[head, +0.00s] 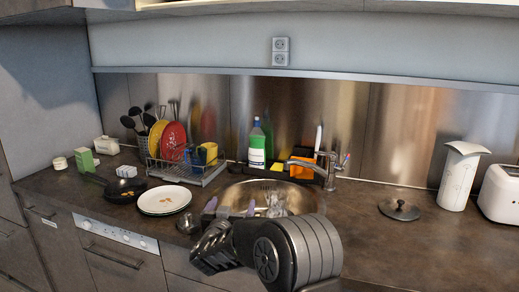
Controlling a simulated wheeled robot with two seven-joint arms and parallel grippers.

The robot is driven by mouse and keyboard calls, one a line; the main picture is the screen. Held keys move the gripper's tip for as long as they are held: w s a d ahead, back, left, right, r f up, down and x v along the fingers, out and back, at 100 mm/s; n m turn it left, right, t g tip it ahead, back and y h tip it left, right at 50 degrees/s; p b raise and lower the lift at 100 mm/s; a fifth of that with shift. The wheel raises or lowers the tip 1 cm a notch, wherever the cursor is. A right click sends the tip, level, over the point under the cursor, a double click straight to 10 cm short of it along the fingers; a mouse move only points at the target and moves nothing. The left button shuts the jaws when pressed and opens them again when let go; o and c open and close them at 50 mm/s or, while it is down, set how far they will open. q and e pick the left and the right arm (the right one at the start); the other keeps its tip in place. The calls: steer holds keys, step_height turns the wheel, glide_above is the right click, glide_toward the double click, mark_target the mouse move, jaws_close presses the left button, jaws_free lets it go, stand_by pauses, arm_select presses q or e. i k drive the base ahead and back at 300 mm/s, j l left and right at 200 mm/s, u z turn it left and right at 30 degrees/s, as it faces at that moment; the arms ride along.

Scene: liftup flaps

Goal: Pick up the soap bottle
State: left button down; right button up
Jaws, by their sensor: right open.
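The soap bottle (257,148) is green with a white label and a pale cap. It stands upright at the back of the counter, behind the sink (238,188), between the dish rack and the faucet. My right gripper (231,211) is in front of the sink's front left edge, with its fingers apart and nothing seen between them. It is well short of the bottle and apart from it. My own arm hides the front of the sink. My left gripper is not in view.
The dish rack (187,172) with plates stands left of the bottle; the faucet (318,170) and an orange holder (301,163) stand right. A white plate (164,199) and black pan (118,190) lie left. Dishes lie in the sink. A lid (399,209) lies on the clearer right counter.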

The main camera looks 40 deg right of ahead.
mark_target(257, 151)
steer(key=i+l, duration=0.2)
steer(key=l, duration=0.2)
steer(key=i+l, duration=0.2)
steer(key=l, duration=0.15)
steer(key=i+l, duration=0.2)
steer(key=l, duration=0.2)
steer(key=i+l, duration=0.2)
steer(key=l, duration=0.2)
